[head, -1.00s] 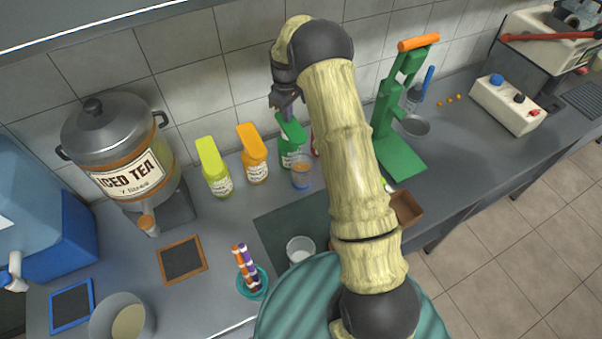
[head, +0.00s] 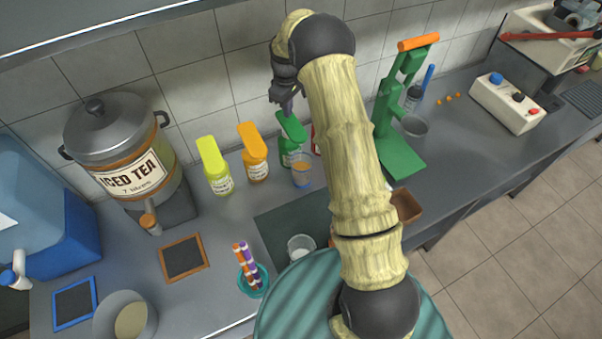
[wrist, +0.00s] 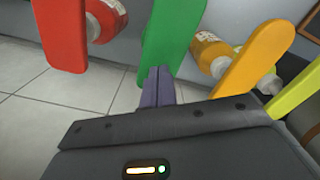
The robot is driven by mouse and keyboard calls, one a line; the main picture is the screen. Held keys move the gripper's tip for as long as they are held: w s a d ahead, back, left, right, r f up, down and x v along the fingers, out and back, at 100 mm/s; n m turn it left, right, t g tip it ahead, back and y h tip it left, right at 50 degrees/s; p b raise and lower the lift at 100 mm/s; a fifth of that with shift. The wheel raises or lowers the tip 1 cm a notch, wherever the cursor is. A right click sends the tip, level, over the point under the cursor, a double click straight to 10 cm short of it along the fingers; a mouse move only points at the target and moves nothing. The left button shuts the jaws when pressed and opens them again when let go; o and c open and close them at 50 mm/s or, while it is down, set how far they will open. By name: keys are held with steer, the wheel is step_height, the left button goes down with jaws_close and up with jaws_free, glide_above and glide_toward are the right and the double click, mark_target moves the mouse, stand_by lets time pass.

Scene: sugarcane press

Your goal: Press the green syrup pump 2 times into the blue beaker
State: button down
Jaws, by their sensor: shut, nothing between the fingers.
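The blue beaker (head: 302,172), a clear cup with blue low down and orange contents, stands just in front of the green bottle. My gripper (head: 287,108) is shut and empty, its fingertips at the green pump top; the fingers also show in the wrist view (wrist: 158,88), overlapping the green top. I cannot tell whether they touch it.
A yellow-green pump bottle (head: 214,165) and an orange pump bottle (head: 254,152) stand to the left. A red pump (wrist: 62,32) is on the other side, mostly hidden behind my arm in the head view. A green press (head: 398,155) stands to the right.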

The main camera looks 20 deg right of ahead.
steer(key=shift+s+f, duration=0.2)
